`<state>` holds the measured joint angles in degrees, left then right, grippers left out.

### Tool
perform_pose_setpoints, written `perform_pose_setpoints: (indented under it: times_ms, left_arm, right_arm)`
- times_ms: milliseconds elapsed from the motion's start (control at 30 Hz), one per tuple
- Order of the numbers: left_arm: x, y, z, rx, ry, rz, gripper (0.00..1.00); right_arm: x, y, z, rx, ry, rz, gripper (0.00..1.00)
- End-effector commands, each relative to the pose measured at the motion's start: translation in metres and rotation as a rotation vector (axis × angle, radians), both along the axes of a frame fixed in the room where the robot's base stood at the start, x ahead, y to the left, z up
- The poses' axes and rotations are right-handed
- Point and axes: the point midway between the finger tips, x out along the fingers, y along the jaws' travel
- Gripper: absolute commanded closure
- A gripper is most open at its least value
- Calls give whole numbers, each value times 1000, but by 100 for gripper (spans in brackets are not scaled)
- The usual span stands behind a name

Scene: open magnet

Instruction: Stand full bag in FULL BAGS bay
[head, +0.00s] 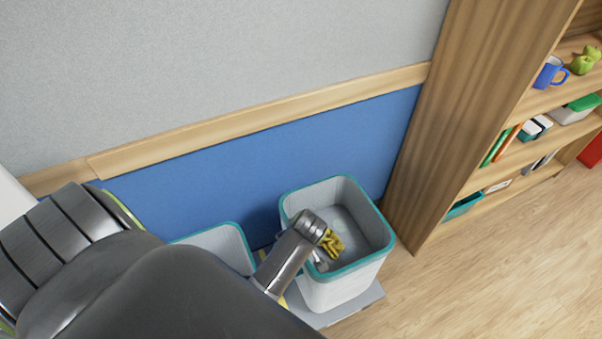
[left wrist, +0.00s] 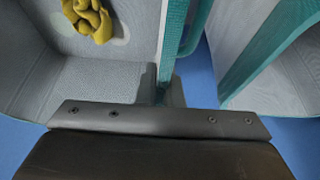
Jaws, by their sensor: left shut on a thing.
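A white fabric bag (head: 340,290) with a teal rim stands upright at lower centre in the head view. My left gripper (head: 318,263) is at the bag's near left side. In the left wrist view, my left gripper (left wrist: 161,92) is shut on the teal-edged wall of this bag (left wrist: 100,78). My arm hides part of the bag's left side. My right gripper is not in view. No FULL BAGS lettering can be read.
A second teal-rimmed bag (head: 222,243) stands just left, partly behind my arm; it also shows in the left wrist view (left wrist: 262,62). A grey base (head: 350,308) lies under the held bag. A blue wall panel (head: 290,140) is behind. A wooden shelf unit (head: 455,120) stands right, beside open floor.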

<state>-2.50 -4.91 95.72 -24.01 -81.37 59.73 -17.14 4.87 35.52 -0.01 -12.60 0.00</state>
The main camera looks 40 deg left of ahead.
Motion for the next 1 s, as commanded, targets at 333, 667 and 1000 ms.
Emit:
perform_pose_setpoints:
  times_ms: [333, 667, 1000]
  left_arm:
    - [3, 0, -25, -2, -11, 1, 100]
    - [4, 0, -52, -2, -15, 1, 100]
    - [4, 0, -55, -2, -13, 1, 100]
  right_arm:
    - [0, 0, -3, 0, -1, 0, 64]
    - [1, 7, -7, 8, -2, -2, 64]
    - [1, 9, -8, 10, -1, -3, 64]
